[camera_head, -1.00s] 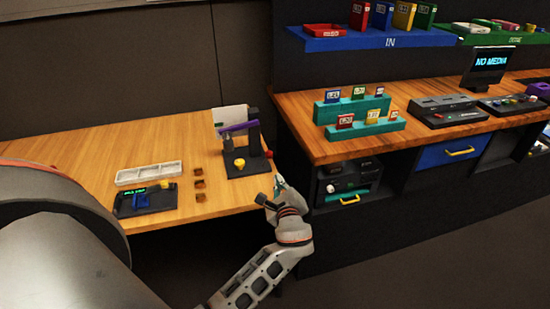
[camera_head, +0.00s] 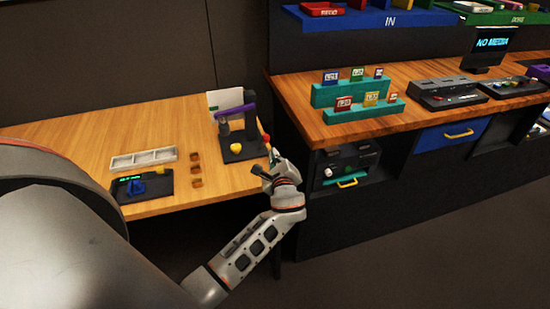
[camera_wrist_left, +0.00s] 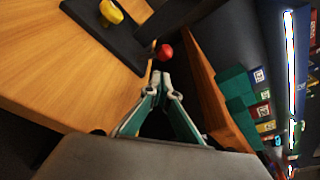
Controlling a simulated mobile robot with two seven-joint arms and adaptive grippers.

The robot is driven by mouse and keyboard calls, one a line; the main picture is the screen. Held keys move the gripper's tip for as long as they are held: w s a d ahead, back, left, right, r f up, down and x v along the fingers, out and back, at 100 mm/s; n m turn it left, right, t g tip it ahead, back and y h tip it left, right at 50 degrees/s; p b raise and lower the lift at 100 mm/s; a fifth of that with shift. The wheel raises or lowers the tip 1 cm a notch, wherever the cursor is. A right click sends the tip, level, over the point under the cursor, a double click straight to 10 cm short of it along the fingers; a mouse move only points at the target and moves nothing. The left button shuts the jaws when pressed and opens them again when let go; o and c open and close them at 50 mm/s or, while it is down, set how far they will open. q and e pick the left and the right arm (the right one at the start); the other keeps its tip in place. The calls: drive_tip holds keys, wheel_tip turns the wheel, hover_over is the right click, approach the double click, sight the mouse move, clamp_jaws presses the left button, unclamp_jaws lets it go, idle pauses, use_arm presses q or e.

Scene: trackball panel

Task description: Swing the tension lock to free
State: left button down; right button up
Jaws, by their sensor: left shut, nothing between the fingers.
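A dark bench device stands at the table's right edge. It has a black base (camera_head: 232,155), a purple lever (camera_head: 236,111), a yellow knob (camera_head: 236,148) and a red ball knob (camera_wrist_left: 164,51) on its right side. No label shows which part is the tension lock. My left gripper (camera_head: 266,160) is beside the device's right side, at the table edge. In the left wrist view, its closed fingertips (camera_wrist_left: 162,78) point at the red knob, just short of it, with nothing between them. Contact cannot be told. My right gripper is not in view.
A white tray (camera_head: 143,158), a small display panel (camera_head: 142,186) and several brown blocks (camera_head: 196,169) lie left of the device. A second bench (camera_head: 330,136) with teal racks (camera_head: 350,111) stands close on the right, across a narrow gap.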

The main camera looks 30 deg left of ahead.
use_arm(q)
drive_tip(key=x, duration=0.4)
drive_tip(key=shift+w+a+f, duration=0.1)
drive_tip(key=shift+w+a, duration=0.05)
drive_tip(key=shift+x, duration=0.85)
